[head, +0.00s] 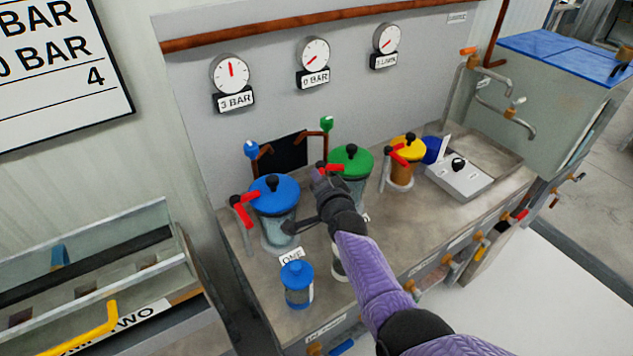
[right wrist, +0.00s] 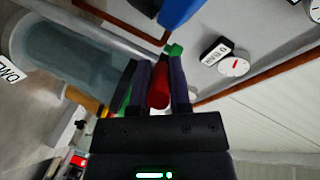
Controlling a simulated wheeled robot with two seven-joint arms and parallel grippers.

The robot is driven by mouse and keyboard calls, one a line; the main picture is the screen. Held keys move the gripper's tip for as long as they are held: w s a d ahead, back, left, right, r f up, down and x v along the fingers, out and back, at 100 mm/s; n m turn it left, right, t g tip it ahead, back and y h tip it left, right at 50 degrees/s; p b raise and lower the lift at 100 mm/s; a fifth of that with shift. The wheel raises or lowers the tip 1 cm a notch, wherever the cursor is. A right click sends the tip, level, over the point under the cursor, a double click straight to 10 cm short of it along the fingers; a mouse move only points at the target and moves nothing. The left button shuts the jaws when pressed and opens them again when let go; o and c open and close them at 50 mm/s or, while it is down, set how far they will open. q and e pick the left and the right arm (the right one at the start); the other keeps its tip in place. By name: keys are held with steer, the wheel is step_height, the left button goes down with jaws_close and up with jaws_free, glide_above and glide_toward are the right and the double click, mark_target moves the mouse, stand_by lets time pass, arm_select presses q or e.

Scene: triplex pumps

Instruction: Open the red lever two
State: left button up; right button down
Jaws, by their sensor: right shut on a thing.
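The red lever two (head: 334,168) is beside the green-lidded pump (head: 351,160), in the middle of the row. In the head view my right gripper (head: 322,176) is at this lever and hides much of it. In the right wrist view a red handle (right wrist: 158,88) lies between the two dark fingers of my right gripper (right wrist: 160,88), which is shut on it. A label at the left edge of that view appears upside down and seems to read TWO. My left gripper is not in view.
A blue-lidded pump (head: 275,192) with its red lever (head: 243,203) stands left, a yellow-lidded pump (head: 407,150) right. A blue-capped jar (head: 297,284) stands in front. Gauges line the back panel, the left one (head: 232,72) labelled 3 BAR, the middle one (head: 314,55) 0 BAR.

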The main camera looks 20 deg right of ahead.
steer(key=shift+a+m+h, duration=0.15)
steer(key=shift+m+h, duration=0.15)
steer(key=shift+h, duration=0.1)
steer(key=shift+p, duration=0.3)
steer(key=c, duration=0.6)
jaws_free()
steer(key=p+v, duration=0.6)
steer(key=v, duration=0.3)
steer(key=shift+s+r, duration=0.1)
steer(key=shift+s, duration=0.3)
